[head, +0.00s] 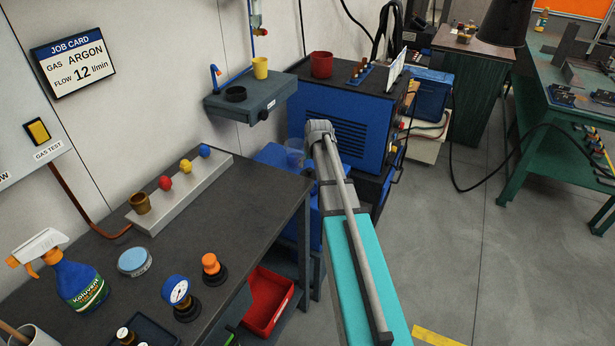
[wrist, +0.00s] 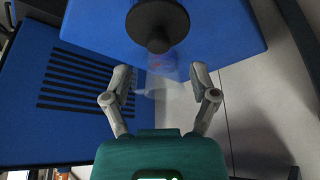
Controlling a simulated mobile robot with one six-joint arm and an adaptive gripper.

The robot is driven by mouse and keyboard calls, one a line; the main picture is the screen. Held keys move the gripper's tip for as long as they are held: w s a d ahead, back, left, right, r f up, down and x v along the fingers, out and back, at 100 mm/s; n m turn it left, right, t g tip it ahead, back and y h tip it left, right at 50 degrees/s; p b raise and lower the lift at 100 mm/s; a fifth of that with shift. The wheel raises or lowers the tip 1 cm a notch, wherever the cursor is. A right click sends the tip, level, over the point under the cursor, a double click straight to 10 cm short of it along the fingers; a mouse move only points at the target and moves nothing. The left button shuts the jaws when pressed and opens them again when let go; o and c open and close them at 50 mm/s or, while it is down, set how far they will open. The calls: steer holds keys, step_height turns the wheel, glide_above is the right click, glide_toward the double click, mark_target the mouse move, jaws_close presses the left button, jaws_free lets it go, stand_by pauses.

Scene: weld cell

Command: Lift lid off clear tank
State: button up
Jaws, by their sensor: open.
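In the wrist view, my gripper (wrist: 162,80) is open and empty, its two grey fingers apart. Just beyond the fingertips is a black round piece with a smaller knob, which looks like the lid (wrist: 157,20). It shows over a blue box top, and the fingers do not touch it. A faint see-through shape, apparently the clear tank (wrist: 160,66), shows between the fingers and the black piece. In the head view, a see-through cup-like vessel (head: 294,158) stands on the blue box, left of my arm. My fingers and the lid are hidden there.
The blue louvred welder (head: 345,120) stands close behind my arm; its louvres show left in the wrist view (wrist: 85,80). A wall shelf (head: 250,100) and the dark workbench (head: 225,215) lie to the left. Open floor (head: 470,240) is on the right.

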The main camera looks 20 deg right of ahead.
mark_target(310, 169)
steer(key=shift+s+b+x, duration=0.25)
steer(key=shift+b+x, duration=0.95)
steer(key=shift+x, duration=0.2)
steer(key=shift+b+x, duration=0.95)
steer(key=shift+x, duration=0.15)
steer(key=shift+s, duration=0.1)
steer(key=c, duration=1)
